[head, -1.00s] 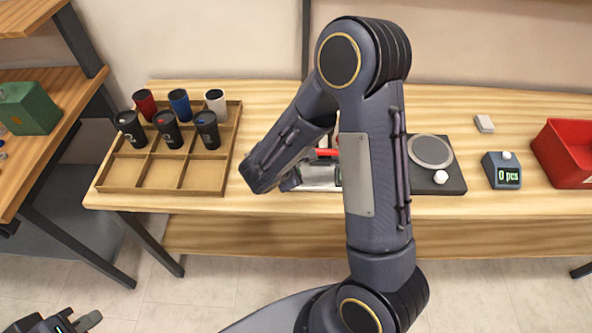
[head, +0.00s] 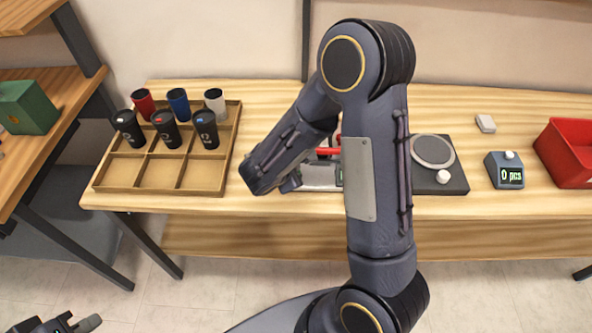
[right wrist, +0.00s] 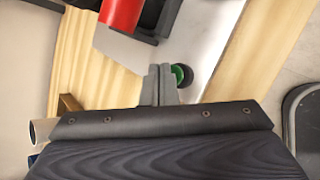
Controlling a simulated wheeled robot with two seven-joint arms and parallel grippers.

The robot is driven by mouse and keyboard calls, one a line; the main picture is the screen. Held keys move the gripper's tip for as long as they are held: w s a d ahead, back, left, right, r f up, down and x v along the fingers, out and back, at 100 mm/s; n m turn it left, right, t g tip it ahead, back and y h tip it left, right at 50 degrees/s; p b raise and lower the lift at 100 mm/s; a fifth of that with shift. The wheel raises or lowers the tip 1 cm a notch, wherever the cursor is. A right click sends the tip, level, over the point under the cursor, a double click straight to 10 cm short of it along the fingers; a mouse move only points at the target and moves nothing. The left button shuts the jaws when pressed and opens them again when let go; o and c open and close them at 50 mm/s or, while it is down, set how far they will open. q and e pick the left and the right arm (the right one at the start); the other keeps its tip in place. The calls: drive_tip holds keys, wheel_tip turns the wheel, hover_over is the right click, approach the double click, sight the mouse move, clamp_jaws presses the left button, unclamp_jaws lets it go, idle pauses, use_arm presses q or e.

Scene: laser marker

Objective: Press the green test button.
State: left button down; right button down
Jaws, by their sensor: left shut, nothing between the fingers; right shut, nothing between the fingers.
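The green test button (right wrist: 179,73), in a dark round collar, sits on the pale grey plate (right wrist: 212,38) of the marking machine in the right wrist view. My right gripper (right wrist: 160,70) is shut and empty, its fingertips right beside the button and overlapping its edge in that view. I cannot tell whether they touch it. In the head view my right arm covers the button and most of the machine; a red part (head: 331,151) of it shows behind the arm. My left gripper (head: 84,322) is shut and empty, low at the left, away from the table.
A wooden tray (head: 137,188) with several cups stands on the table's left. Right of my arm are a dark base with a round plate (head: 433,151), a counter reading 0 pcs (head: 505,172), a small white block (head: 485,123) and a red bin (head: 563,155). A green box (head: 27,107) is on the left shelf.

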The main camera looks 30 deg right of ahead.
drive_tip(key=shift+f+b, duration=0.45)
drive_tip(key=shift+b, duration=0.1)
idle(0.4)
drive_tip(key=shift+r, duration=0.15)
drive_tip(key=shift+r+p, duration=0.5)
drive_tip(key=shift+r, duration=0.3)
drive_tip(key=shift+r+p, duration=1.7)
drive_tip(key=shift+r, duration=0.85)
drive_tip(key=shift+f, duration=0.1)
